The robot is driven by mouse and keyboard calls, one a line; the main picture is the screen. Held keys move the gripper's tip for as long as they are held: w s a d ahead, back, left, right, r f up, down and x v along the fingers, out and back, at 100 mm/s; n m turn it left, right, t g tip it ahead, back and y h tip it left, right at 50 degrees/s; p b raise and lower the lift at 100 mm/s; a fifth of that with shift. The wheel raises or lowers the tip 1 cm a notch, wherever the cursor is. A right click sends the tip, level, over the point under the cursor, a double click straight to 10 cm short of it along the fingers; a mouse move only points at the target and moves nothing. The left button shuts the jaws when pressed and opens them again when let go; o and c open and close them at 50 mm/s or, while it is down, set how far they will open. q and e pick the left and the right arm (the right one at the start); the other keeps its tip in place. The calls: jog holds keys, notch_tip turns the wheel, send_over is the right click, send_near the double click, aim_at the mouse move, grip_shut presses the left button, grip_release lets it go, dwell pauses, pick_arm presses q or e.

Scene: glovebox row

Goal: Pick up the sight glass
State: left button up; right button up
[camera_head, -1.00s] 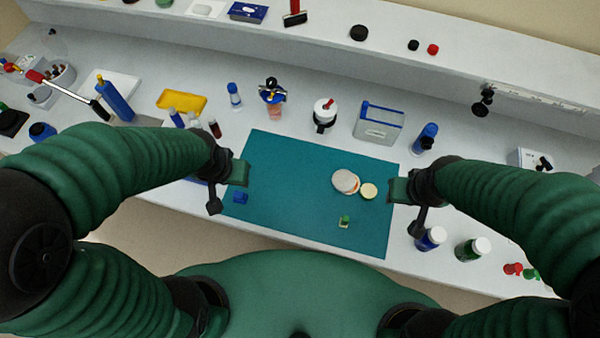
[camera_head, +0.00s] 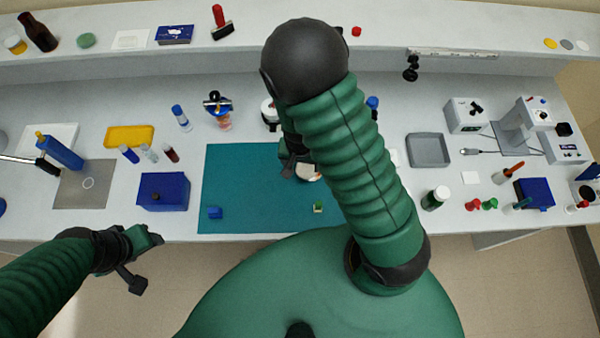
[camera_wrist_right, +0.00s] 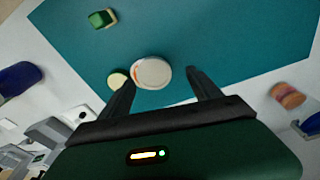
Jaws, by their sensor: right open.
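A round pale disc-like piece with an orange edge, perhaps the sight glass, lies on the teal mat (camera_head: 245,180). It shows partly in the head view (camera_head: 308,173) and fully in the right wrist view (camera_wrist_right: 152,72). A smaller cream disc (camera_wrist_right: 118,80) lies beside it. My right gripper (camera_head: 288,160) is open and empty. In the wrist view its fingertips (camera_wrist_right: 160,80) point at the pale piece, one either side of its near edge. My right forearm hides part of the mat. My left gripper (camera_head: 145,250) hangs off the bench's front edge; its jaw state is unclear.
On the mat are a green block (camera_head: 318,208) and a blue block (camera_head: 214,213). A blue box (camera_head: 163,192) stands left of the mat. Behind are a yellow tray (camera_head: 129,136), vials and a blue-topped pinkish item (camera_head: 220,112). The mat's left half is mostly clear.

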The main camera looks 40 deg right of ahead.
aim_at(307, 169)
jog(key=d+f, duration=0.1)
jog(key=f, duration=0.1)
jog(key=d+f, duration=0.1)
jog(key=f, duration=0.1)
jog(key=d+f, duration=0.1)
jog(key=shift+d+f+b, duration=0.35)
jog(key=shift+d+f, duration=0.05)
jog(key=shift+s+a, duration=0.15)
jog(key=shift+a, duration=0.9)
jog(key=shift+c, duration=0.6)
jog(key=shift+w+a, duration=0.15)
jog(key=shift+w, duration=0.05)
jog(key=shift+c, duration=2.6)
jog(key=shift+d, duration=0.6)
jog(key=c, duration=0.7)
jog(key=shift+d, duration=0.1)
grip_shut()
pick_arm(q)
jog(key=d, duration=0.2)
jog(key=shift+s+d+f, duration=0.1)
jog(key=shift+s+d, duration=0.1)
jog(key=shift+d, duration=0.15)
